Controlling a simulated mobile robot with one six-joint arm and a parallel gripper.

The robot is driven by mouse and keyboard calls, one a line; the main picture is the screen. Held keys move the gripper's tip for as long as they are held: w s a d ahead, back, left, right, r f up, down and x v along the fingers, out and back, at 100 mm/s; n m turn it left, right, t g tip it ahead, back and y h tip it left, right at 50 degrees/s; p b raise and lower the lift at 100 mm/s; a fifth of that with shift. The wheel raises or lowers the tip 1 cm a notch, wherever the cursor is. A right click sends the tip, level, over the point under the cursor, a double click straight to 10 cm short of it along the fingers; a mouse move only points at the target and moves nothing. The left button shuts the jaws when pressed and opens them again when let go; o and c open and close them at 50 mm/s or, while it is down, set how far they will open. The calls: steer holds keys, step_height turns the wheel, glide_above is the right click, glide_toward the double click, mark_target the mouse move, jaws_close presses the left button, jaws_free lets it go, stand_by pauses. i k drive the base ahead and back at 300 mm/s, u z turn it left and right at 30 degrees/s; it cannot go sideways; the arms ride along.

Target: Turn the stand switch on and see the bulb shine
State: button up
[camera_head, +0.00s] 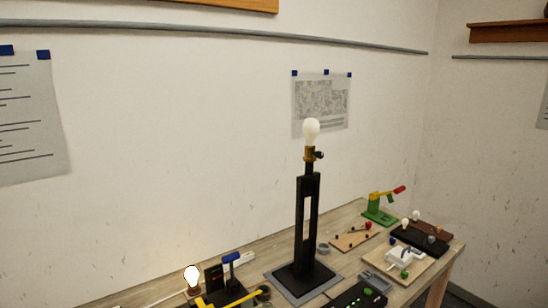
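A tall black lamp stand (313,220) stands upright on a grey mat (281,285) on the bench. A white bulb (311,130) sits in the brass-coloured socket (310,154) at its top. A small dark knob (320,155), which looks like the stand switch, sticks out to the right of the socket. I cannot tell its position. The stand bulb looks plain white, with no clear glow around it. My gripper is not in view.
A small bright bulb (192,276) is at the front left, beside a blue-topped black device (231,270) and a yellow object (215,303). A black box with green lights (358,296), wooden boards (354,237) and a green stand with red handle (381,207) crowd the right.

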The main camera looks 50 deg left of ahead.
mark_target(320, 155)
steer(key=u, duration=1.85)
steer(key=i, duration=0.95)
steer(key=z, duration=0.05)
